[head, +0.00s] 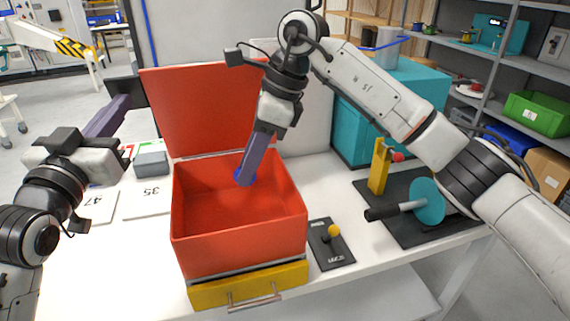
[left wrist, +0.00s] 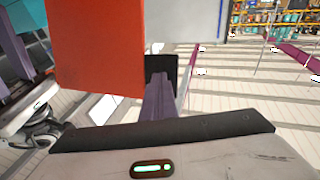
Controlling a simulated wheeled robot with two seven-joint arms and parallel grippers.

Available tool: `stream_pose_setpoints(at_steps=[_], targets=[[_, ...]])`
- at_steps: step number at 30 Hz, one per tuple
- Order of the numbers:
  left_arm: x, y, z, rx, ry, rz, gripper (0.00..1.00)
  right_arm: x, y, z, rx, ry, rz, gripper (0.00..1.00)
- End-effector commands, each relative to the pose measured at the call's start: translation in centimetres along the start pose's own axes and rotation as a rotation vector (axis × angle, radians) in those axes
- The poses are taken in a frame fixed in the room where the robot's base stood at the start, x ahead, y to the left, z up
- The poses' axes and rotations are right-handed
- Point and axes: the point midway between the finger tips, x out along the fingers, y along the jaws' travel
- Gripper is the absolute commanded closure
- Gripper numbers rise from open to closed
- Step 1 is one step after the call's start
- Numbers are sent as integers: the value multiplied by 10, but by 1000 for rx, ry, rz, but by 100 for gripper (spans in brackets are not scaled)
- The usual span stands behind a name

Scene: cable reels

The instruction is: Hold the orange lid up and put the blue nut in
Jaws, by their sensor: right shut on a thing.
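The orange lid (head: 205,105) stands raised at the back of the open orange-red box (head: 240,242). The lid also fills the upper left of the left wrist view (left wrist: 98,45). My left gripper (head: 126,100) is beside the lid's left edge, its purple fingers together; they show in the left wrist view (left wrist: 160,72) close to the lid's edge. I cannot tell whether they touch it. My right gripper (head: 246,180) points down into the box, shut on the blue nut (head: 239,177), which is partly hidden by the fingers. The nut is within the box opening, near the back.
A yellow drawer (head: 248,287) is under the box. To the right are a small black plate with a yellow knob (head: 333,231) and a dark mat with a teal disc (head: 427,201) and yellow post (head: 379,168). Numbered cards (head: 148,200) and a grey block (head: 151,164) lie left.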

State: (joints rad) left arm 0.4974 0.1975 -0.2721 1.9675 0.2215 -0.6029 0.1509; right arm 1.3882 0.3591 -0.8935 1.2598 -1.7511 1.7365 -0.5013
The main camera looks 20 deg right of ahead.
Motion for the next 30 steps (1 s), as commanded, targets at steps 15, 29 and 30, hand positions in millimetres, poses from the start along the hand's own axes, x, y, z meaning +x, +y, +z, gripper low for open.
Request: stream_pose_setpoints(at_steps=[15,29,30], targets=[[0,-1,2,0,-4,-2,100,46,0,-16,1,0,3,92],[0,-1,2,0,-4,-2,100,97,0,-38,2,0,3,92],[0,-1,2,0,-4,-2,100,101,0,-40,1,-1,2,92]])
